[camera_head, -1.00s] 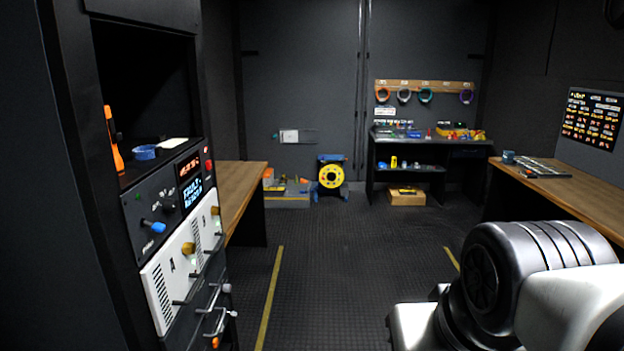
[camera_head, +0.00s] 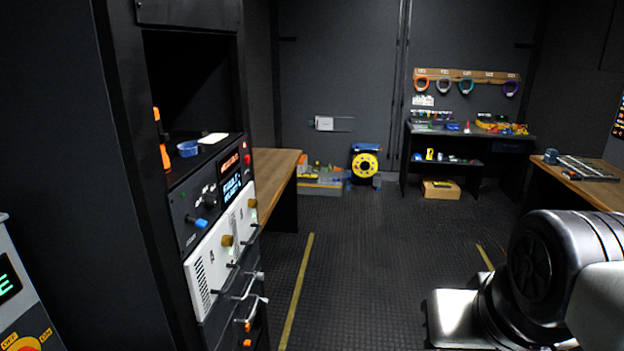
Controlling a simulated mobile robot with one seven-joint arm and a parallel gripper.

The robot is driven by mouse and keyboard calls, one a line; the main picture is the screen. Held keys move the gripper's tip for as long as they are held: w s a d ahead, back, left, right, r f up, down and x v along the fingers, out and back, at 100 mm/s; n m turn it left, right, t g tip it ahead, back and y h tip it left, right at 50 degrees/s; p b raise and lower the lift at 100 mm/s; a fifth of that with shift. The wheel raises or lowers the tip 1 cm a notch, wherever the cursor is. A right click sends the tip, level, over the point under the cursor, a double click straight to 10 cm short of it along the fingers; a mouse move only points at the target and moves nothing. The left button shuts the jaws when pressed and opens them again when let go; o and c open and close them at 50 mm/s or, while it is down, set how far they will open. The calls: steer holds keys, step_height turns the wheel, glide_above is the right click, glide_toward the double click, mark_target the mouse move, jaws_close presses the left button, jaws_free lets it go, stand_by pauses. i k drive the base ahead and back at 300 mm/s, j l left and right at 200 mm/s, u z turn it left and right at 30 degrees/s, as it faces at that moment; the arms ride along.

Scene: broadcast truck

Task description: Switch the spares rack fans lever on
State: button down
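A dark control panel (camera_head: 212,202) is set in the black equipment rack at left. It carries a small blue-tipped lever (camera_head: 199,222), a black knob (camera_head: 210,199) and a lit display. The lever's label is too small to read, so I cannot tell whether it is the spares rack fans lever or which position it is in. Two white modules (camera_head: 210,262) with brass-coloured knobs sit below. My gripper is out of view; only links of my arm show at lower right, well apart from the rack.
A grey unit with a yellow OFF/ON plate (camera_head: 28,338) is cut off at the lower left. A blue roll (camera_head: 187,149) lies on the rack shelf. A wooden desk (camera_head: 275,175) stands beyond. The ribbed floor ahead is clear, with a yellow line (camera_head: 297,290).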

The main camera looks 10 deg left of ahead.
mark_target(202, 224)
steer(key=u, duration=1.1)
steer(key=i+j+z, duration=0.15)
steer(key=i+j, duration=0.2)
steer(key=u, duration=0.15)
steer(key=l+u, duration=0.35)
steer(key=j+u, duration=0.2)
steer(key=j, duration=0.2)
